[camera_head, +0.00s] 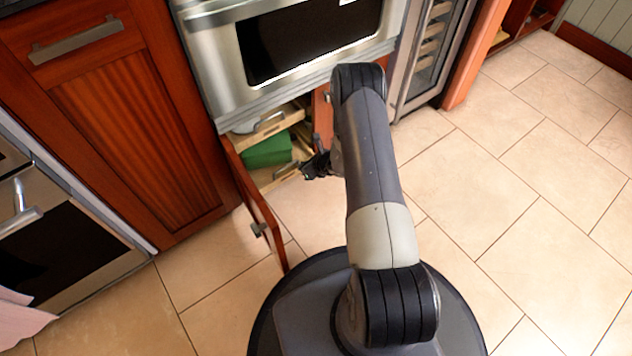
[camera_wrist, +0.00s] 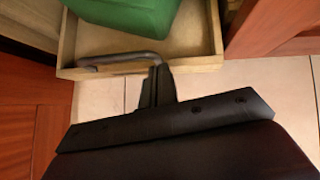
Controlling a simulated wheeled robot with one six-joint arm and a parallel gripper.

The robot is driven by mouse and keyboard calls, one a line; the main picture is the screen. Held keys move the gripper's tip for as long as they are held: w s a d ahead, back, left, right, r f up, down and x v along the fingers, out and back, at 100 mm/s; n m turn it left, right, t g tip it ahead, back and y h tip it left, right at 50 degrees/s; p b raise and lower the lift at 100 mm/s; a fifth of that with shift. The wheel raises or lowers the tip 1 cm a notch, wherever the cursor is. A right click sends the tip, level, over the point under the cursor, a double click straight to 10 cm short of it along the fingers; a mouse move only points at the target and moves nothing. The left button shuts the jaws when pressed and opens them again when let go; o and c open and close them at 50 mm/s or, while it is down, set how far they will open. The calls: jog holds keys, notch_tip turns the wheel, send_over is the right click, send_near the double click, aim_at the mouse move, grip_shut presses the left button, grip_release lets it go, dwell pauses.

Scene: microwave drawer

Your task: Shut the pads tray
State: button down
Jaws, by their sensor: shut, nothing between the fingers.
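A wooden pull-out tray (camera_head: 268,184) holding a green object sticks out low in the cabinet under the oven. In the wrist view its front wall (camera_wrist: 200,62) has a grey bar handle (camera_wrist: 112,60). I cannot tell whether the green object (camera_head: 266,150) is the pads; it also shows in the wrist view (camera_wrist: 125,12). My gripper (camera_head: 308,168) is just in front of this tray. Its closed fingers (camera_wrist: 156,78) are at the right end of the handle, with no gap visible between them. I cannot tell whether they touch it.
A second wooden tray (camera_head: 284,119) with a handle sits above. The left cabinet door (camera_head: 262,215) stands open into the floor space. A red-brown door or panel (camera_head: 322,118) stands to the right, partly hidden by my arm. The tiled floor (camera_head: 510,200) at right is clear.

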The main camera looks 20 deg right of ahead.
aim_at(291, 148)
jog(key=w, duration=0.2)
jog(key=w+a+b, duration=0.1)
jog(key=w, duration=0.1)
jog(key=w+a, duration=0.1)
jog(key=w, duration=0.1)
jog(key=shift+w+b, duration=0.25)
jog(key=shift+b, duration=0.05)
jog(key=shift+w+a+r, duration=0.15)
jog(key=shift+w, duration=0.3)
jog(key=shift+a, duration=0.1)
